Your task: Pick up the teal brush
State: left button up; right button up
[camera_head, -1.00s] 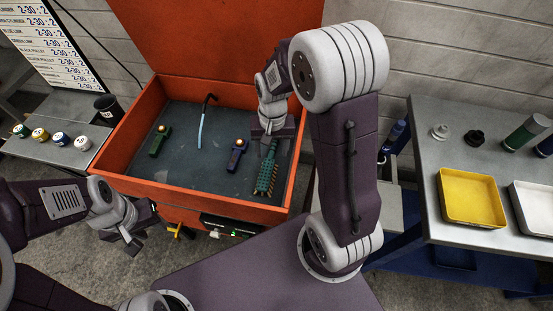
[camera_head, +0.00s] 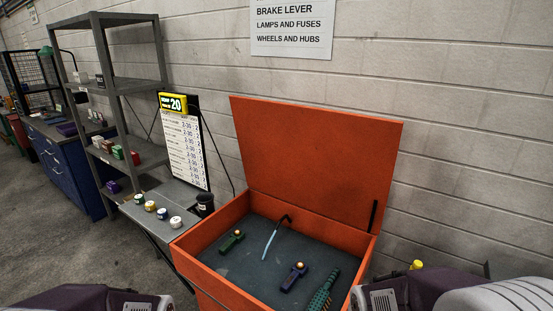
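The teal brush (camera_head: 322,292) lies on the dark floor of the open orange box (camera_head: 222,278), near its front right corner. Its lower end runs near the bottom edge of the picture. Parts of my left arm show at the bottom left and parts of my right arm at the bottom right. Neither gripper shows, so I cannot see whether either one holds anything.
The box also holds a green tool (camera_head: 232,241), a blue tool (camera_head: 294,279) and a hooked light-blue bar (camera_head: 271,240). Its orange lid (camera_head: 315,160) stands open against the wall. A side table with several small jars and a black cup (camera_head: 205,205) stands left.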

aim_at(318, 302)
jog(key=i+j+z, duration=0.15)
jog(key=j+z, duration=0.3)
jog(key=i+j+z, duration=0.1)
jog(key=j+z, duration=0.3)
jog(key=j, duration=0.15)
jog(key=j+z, duration=0.45)
jog(key=i, duration=0.45)
